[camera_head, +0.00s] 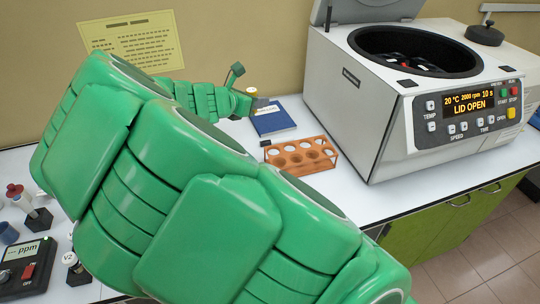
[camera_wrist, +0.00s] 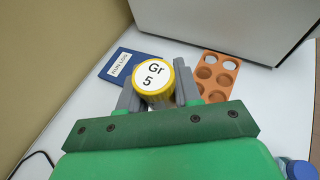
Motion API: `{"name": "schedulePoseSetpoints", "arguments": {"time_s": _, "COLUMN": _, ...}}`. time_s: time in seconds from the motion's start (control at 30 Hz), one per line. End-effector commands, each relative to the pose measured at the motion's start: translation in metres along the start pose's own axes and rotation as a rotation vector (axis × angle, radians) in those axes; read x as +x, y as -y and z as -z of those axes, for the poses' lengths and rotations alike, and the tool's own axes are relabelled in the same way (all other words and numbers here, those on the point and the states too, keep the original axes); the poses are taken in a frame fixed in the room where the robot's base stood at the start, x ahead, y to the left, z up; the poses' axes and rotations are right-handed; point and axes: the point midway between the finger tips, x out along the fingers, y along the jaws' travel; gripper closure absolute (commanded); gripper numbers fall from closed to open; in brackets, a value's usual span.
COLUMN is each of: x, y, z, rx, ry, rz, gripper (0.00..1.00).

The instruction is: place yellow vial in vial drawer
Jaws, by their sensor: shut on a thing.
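The yellow vial (camera_wrist: 153,77) has a yellow-rimmed cap marked "Gr 5" and sits between the two grey fingers of my gripper (camera_wrist: 157,90) in the wrist view. My gripper is shut on it. In the head view my gripper (camera_head: 250,103) is at the far end of my green arm, above the back of the counter, and a small part of the yellow cap (camera_head: 252,90) shows there. Below the counter at the right is a green cabinet front (camera_head: 415,232) with metal handles. I cannot tell whether it is the vial drawer; no open drawer shows.
An orange rack (camera_head: 302,156) with empty holes stands right of a blue run log (camera_head: 272,119). A white centrifuge (camera_head: 375,100), lid open, fills the counter's right. Several small items and a black ppm meter (camera_head: 30,270) are at lower left. My arm hides much of the counter.

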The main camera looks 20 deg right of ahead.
Motion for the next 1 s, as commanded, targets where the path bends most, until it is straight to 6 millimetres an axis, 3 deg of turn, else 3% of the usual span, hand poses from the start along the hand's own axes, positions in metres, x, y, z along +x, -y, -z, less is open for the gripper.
{"name": "schedulePoseSetpoints", "arguments": {"time_s": 0.6, "x": 0.032, "y": 0.001, "z": 0.075, "rx": -0.003, "ry": 0.0, "rz": 0.003, "gripper": 0.96}}
{"name": "schedulePoseSetpoints", "arguments": {"time_s": 0.83, "x": 0.039, "y": -0.002, "z": 0.088, "rx": 0.002, "ry": 0.0, "rz": 0.002, "gripper": 0.96}}
{"name": "schedulePoseSetpoints", "arguments": {"time_s": 1.0, "x": 0.053, "y": -0.018, "z": 0.093, "rx": 0.002, "ry": -0.002, "rz": -0.001, "gripper": 0.96}}
